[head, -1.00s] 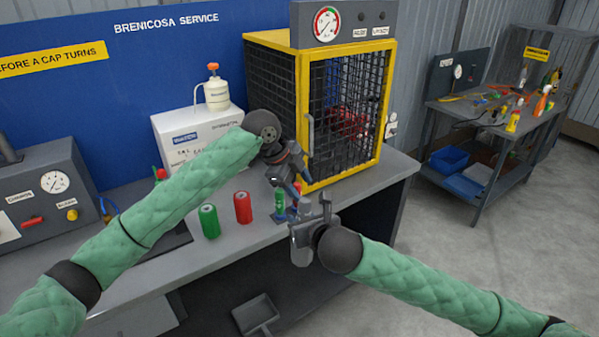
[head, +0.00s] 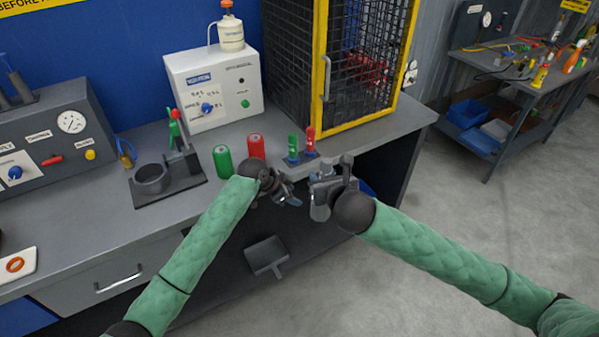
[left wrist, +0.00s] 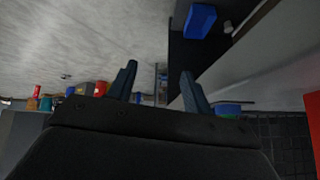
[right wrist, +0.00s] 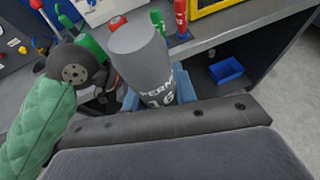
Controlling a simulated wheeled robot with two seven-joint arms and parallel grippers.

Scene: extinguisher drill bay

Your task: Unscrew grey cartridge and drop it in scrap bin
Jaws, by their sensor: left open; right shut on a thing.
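The grey cartridge (right wrist: 140,55), with dark lettering on its side, is held in my right gripper (right wrist: 155,92) between its blue fingers. In the head view my right gripper (head: 322,192) hangs just off the bench's front edge with the grey cartridge (head: 319,208) in it, small and partly covered. My left gripper (head: 294,199) is open, close to its left; the left wrist view shows its two fingers (left wrist: 158,88) apart with nothing between them. I cannot tell which container is the scrap bin; a blue bin (right wrist: 226,70) sits under the bench.
A green canister (head: 222,161) and a red canister (head: 256,145) stand near the bench edge. A small rack holds a green cartridge (head: 293,148) and a red cartridge (head: 310,138). The yellow-framed cage (head: 363,60) stands behind. Floor at right is clear.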

